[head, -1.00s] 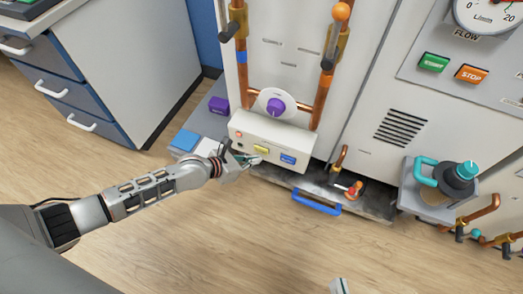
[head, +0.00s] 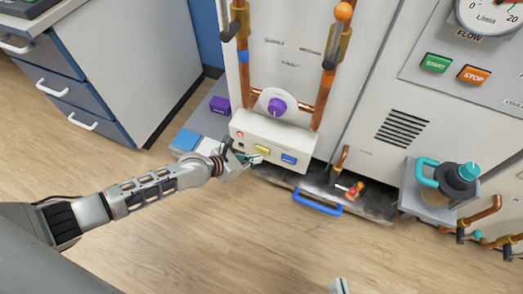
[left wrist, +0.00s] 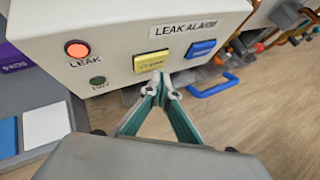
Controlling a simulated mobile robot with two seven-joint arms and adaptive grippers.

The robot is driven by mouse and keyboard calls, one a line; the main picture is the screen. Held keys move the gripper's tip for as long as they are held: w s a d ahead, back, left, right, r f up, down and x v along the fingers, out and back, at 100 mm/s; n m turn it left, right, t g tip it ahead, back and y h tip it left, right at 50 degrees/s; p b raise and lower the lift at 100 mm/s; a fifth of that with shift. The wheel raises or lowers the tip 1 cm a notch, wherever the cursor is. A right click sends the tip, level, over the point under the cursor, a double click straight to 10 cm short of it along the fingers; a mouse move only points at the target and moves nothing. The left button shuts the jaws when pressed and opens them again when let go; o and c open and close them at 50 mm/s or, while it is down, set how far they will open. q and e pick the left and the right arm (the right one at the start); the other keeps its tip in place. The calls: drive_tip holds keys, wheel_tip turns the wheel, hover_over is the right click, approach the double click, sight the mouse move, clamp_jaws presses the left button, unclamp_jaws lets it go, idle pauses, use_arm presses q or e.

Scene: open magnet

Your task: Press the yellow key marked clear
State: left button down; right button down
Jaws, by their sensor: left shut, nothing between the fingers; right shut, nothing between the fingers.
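The yellow key (head: 262,150) sits on the front of the white leak alarm box (head: 245,130). In the left wrist view the yellow key (left wrist: 151,62) has faint lettering and lies just beyond my fingertips. My left gripper (head: 258,160) is shut and empty, with its tips just below the key's lower edge. In the left wrist view the teal fingers of my left gripper (left wrist: 161,80) meet at the key's lower right edge; I cannot tell whether they touch it. Only the tip of my right gripper (head: 339,286) shows at the bottom edge, shut.
A blue key (left wrist: 202,49) is right of the yellow one. A lit red lamp (left wrist: 77,49) and a dark green button (left wrist: 97,82) are to the left. A purple knob (head: 276,106) is above the box. A blue handle (head: 317,203) lies below right. Open floor is in front.

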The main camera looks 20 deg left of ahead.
use_arm(q)
drive_tip(key=shift+w, duration=0.15)
idle(0.4)
drive_tip(key=shift+w, duration=0.25)
drive_tip(key=shift+w, duration=0.5)
idle(0.9)
drive_tip(key=shift+r, duration=0.1)
drive_tip(key=shift+s+r+p, duration=0.15)
drive_tip(key=shift+s+p, duration=0.15)
drive_tip(key=shift+s, duration=0.15)
drive_tip(key=shift+s+f, duration=0.2)
drive_tip(key=shift+s, duration=0.2)
